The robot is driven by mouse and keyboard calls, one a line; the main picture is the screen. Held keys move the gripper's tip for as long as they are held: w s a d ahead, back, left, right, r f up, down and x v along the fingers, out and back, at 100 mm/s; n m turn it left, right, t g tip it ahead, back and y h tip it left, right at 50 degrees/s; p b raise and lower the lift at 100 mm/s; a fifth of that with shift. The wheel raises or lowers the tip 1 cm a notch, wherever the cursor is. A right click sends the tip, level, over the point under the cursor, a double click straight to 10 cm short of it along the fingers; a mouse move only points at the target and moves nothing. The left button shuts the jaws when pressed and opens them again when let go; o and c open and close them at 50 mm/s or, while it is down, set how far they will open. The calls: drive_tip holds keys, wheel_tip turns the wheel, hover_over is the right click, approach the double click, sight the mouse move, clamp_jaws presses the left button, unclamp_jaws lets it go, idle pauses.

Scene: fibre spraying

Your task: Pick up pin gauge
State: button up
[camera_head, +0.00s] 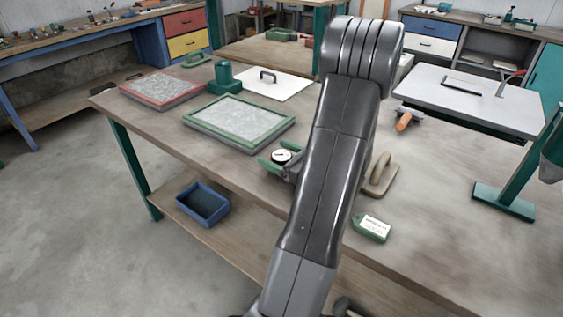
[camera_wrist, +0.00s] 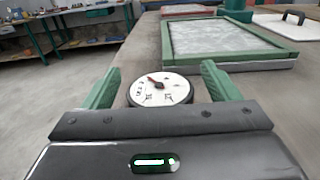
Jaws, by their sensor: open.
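The pin gauge (camera_head: 281,156) has a round white dial and lies on the wooden table near its front edge, just left of my arm. My gripper (camera_head: 278,157) is open and low over the table at the gauge. The lower part of the gauge is hidden behind my gripper body.
A green-framed panel (camera_head: 240,121) lies just behind the gauge, with a red-framed one (camera_head: 162,89) farther left. A green stand (camera_head: 505,199) is at the right.

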drive_tip(key=shift+w+a, duration=0.2)
drive_tip(key=shift+a, duration=0.1)
drive_tip(key=shift+c, duration=0.2)
drive_tip(key=c, duration=1.2)
drive_tip(key=shift+o, duration=0.2)
